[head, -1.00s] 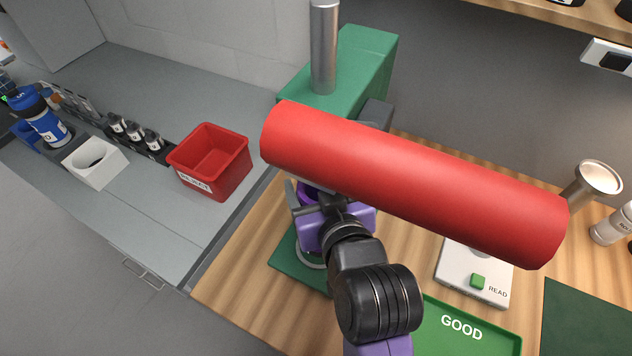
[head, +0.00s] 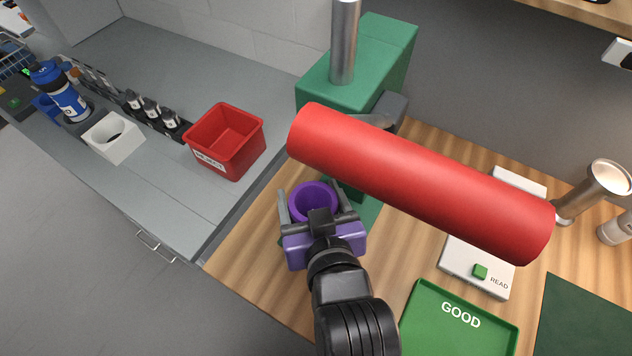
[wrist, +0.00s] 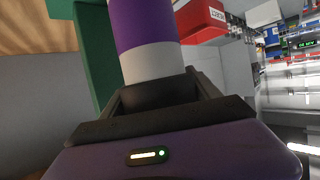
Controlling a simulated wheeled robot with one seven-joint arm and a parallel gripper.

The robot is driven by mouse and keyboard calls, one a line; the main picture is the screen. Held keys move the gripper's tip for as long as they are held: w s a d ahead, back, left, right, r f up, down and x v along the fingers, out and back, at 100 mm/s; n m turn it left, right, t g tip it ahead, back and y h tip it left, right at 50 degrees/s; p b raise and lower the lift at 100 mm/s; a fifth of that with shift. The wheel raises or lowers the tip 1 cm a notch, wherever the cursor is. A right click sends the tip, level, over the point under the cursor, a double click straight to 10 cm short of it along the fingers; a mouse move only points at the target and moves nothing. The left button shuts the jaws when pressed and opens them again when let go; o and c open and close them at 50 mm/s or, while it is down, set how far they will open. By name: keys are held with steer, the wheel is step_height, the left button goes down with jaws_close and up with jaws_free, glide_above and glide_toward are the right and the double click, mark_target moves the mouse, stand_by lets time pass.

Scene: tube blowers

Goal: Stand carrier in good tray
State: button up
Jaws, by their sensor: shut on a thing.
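The carrier (head: 311,192) is a purple cylinder with an open round top in the head view. In the wrist view the carrier (wrist: 146,35) shows purple with a pale band close to the fingers. My gripper (head: 318,203) is shut on it, with one finger on each side, above the wooden table. The carrier's lower end is hidden in the head view. The good tray (head: 423,293) is green with a low rim, lies at the bottom right marked GOOD, and its visible floor is empty.
A big red cylinder (head: 420,182) crosses the foreground and hides part of the table. A green machine (head: 365,65) with a metal pipe stands behind. A white READ box (head: 476,268) sits beside the tray. A red reject bin (head: 224,142) stands on the grey counter.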

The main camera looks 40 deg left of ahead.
steer(key=s+d+p, duration=0.2)
steer(key=s, duration=0.6)
steer(key=shift+s, duration=0.25)
stand_by(0.4)
steer(key=shift+r, duration=0.15)
